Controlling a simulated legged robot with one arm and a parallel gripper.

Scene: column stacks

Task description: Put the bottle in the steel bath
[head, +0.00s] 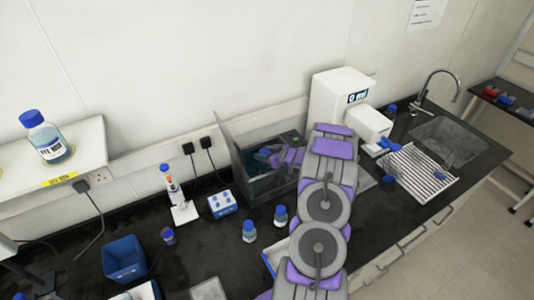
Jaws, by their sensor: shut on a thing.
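The steel bath (272,186) is the grey box with a raised clear panel behind the middle of the bench. My arm reaches across the bench from the front right. My gripper (272,158) is inside the bath's opening, below the top of the panel. It is shut on a small bottle (261,156) with blue on it. The bottle looks tilted or lying. Shadow and the gripper hide part of it, and I cannot tell whether it touches the bath floor.
Two blue-capped bottles (249,231) (280,216) stand in front of the bath. A blue-and-white block (222,204), a pipette stand (184,212) and a blue bin (124,259) are to the left. A white machine (334,95) and a drying rack (420,172) stand right.

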